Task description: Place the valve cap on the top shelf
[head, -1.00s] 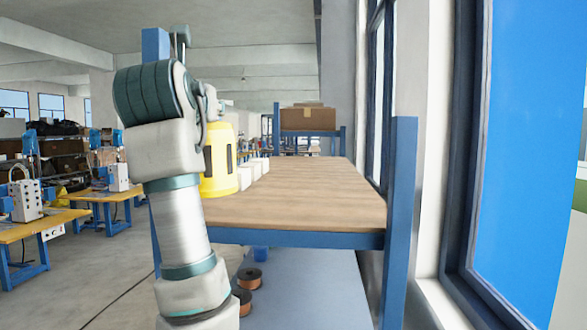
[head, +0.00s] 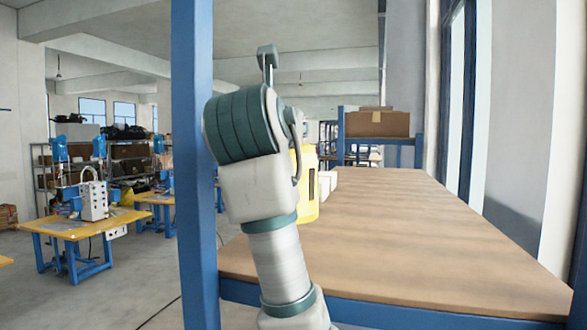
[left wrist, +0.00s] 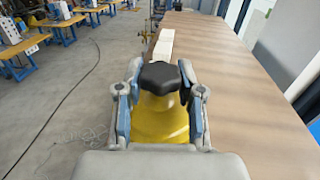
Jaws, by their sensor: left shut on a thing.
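The valve cap appears as a yellow, bell-shaped body with a dark top in the left wrist view (left wrist: 160,122). In the head view its yellow side (head: 309,185) shows beyond my left wrist, partly hidden. My left gripper (left wrist: 160,72) is shut on it, one finger on each side. The top shelf is a wooden board (head: 420,230) on a blue frame. The cap is at the board's left part; I cannot tell whether its base touches the wood. My right gripper is not in view.
A blue upright post (head: 195,160) stands close to the left of my arm. White blocks (head: 327,184) sit on the shelf just beyond the cap. The board's middle and right are clear. A cardboard box (head: 377,123) is on a rack behind.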

